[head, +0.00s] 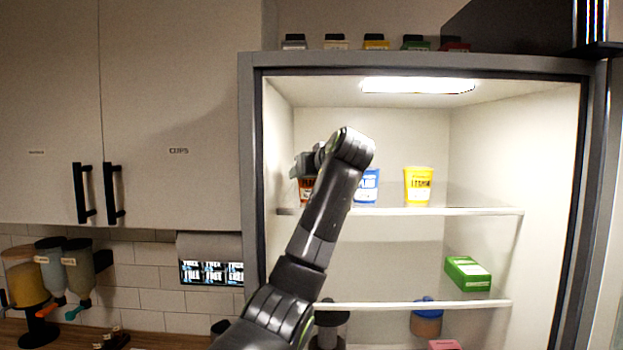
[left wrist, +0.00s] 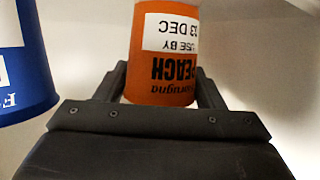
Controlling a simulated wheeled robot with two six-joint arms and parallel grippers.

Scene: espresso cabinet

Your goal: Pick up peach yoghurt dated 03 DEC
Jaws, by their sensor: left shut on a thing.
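The orange peach yoghurt cup (left wrist: 165,75) is between the two fingers of my left gripper (left wrist: 160,88) in the left wrist view. Its label looks upside down there and reads "PEACH" and "USE BY", with a date ending in "3 DEC"; its first digit is not clear. The gripper is shut on the cup. In the head view my left gripper (head: 306,165) is at the left end of the upper shelf, and part of the orange cup (head: 305,190) shows below it, mostly hidden by my arm. My right gripper is not in view.
A blue cup (head: 367,185) stands just right of my arm; it also shows close by in the left wrist view (left wrist: 22,70). A yellow cup (head: 418,185) stands further right on the upper shelf (head: 470,211). A green box (head: 467,273) is on the shelf below.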

